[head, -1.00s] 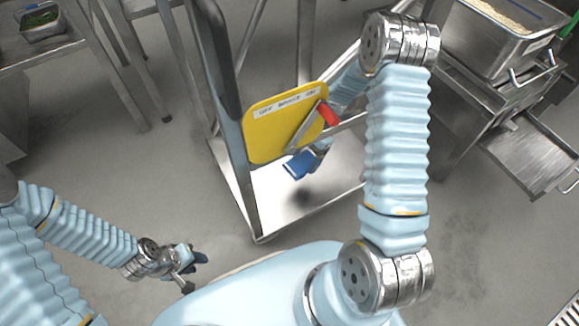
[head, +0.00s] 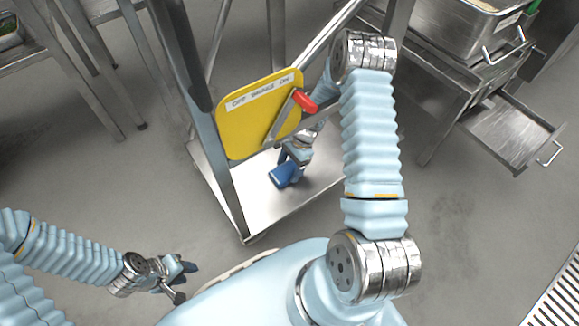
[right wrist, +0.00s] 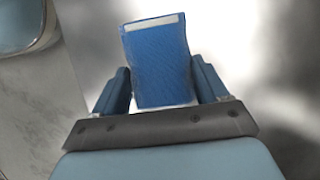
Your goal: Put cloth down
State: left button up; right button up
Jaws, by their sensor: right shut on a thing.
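A blue cloth (head: 284,175) with a pale stripe along its end is held in my right gripper (head: 290,163), low over the metal shelf of the cart. In the right wrist view the cloth (right wrist: 158,60) sits between the two fingers of my right gripper (right wrist: 163,92), which are shut on it. I cannot tell whether the cloth touches the shelf (head: 240,215). My left gripper (head: 186,280) is at the lower left, away from the cart, and its fingers are too small to read.
The cart has a yellow brake plate (head: 240,120) with a red-handled lever (head: 305,101) beside my right arm. A steel counter with a pan (head: 460,25) and an open drawer (head: 510,130) stand at the right. Tables stand at the upper left. Shelf room is clear around the cloth.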

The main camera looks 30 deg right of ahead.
jog(key=o, duration=0.9)
jog(key=shift+f, duration=0.1)
jog(key=shift+o, duration=0.2)
jog(key=shift+r, duration=0.3)
jog(key=p+v, duration=0.2)
jog(key=v, duration=0.9)
jog(key=shift+d+r, duration=0.15)
jog(key=shift+r, duration=0.2)
